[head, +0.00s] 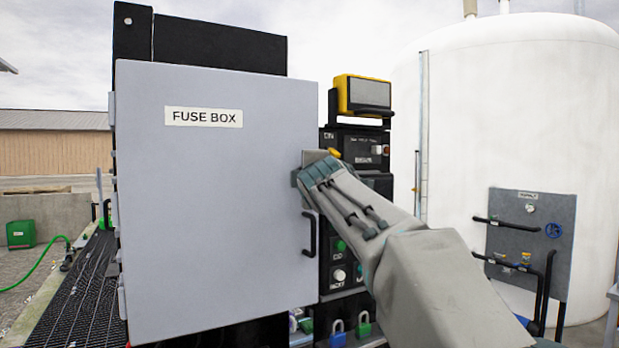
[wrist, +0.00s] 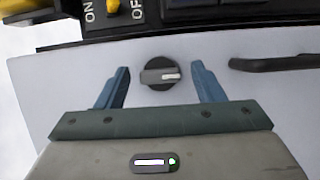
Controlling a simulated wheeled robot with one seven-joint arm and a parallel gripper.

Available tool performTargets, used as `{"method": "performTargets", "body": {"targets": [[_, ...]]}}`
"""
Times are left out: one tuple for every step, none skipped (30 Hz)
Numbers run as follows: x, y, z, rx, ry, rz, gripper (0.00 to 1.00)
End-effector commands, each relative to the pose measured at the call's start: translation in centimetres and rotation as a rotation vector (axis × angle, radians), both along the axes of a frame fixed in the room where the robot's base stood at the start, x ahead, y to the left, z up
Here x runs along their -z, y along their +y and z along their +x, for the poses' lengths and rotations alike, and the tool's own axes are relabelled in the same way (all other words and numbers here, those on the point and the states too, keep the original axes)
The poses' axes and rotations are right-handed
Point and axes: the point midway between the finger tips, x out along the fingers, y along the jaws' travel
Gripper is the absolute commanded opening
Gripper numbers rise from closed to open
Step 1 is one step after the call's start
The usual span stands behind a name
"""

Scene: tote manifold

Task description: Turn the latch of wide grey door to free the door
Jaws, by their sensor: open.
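The wide grey door (head: 215,220) of the fuse box fills the left half of the head view and looks closed. Its latch (wrist: 160,74), a round dark knob with a grey bar and white mark, shows in the wrist view. My gripper (wrist: 162,72) is open, with its two blue fingers on either side of the knob and apart from it. In the head view my gripper (head: 305,170) is at the door's right edge and hides the latch. The black door handle (head: 309,234) is just below it, and it also shows in the wrist view (wrist: 275,63).
Right of the door stands a black control panel (head: 340,255) with knobs and a yellow-framed lamp (head: 362,95) above. Padlocks (head: 363,327) hang below. A white tank (head: 520,120) with a grey valve panel (head: 530,240) stands at the right.

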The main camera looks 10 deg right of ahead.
Motion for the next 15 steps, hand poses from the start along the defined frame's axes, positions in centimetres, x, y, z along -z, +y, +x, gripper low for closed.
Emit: {"method": "performTargets", "body": {"targets": [[0.0, 0.0, 0.0, 0.000, 0.000, 0.000, 0.62], [0.0, 0.0, -0.1, 0.000, 0.000, -0.001, 0.62], [0.0, 0.0, -0.2, 0.000, -0.001, -0.001, 0.62], [0.0, 0.0, -0.3, 0.000, -0.001, -0.001, 0.62], [0.0, 0.0, -0.5, 0.000, -0.002, -0.001, 0.62], [0.0, 0.1, -0.9, 0.000, -0.002, -0.001, 0.62], [0.1, 0.1, -1.2, 0.000, -0.002, -0.001, 0.62], [0.1, 0.1, -1.7, -0.001, -0.002, -0.001, 0.62], [0.1, 0.2, -2.3, 0.000, -0.003, 0.000, 0.62], [0.1, 0.2, -2.8, 0.000, -0.002, 0.000, 0.62], [0.1, 0.3, -3.4, -0.001, -0.003, 0.000, 0.62], [0.1, 0.4, -4.2, -0.001, -0.003, 0.000, 0.62], [0.1, 0.4, -4.9, -0.001, -0.004, 0.000, 0.62], [0.2, 0.5, -5.4, -0.001, -0.003, 0.000, 0.62], [0.1, 0.5, -6.3, -0.001, -0.004, 0.001, 0.62]]}}
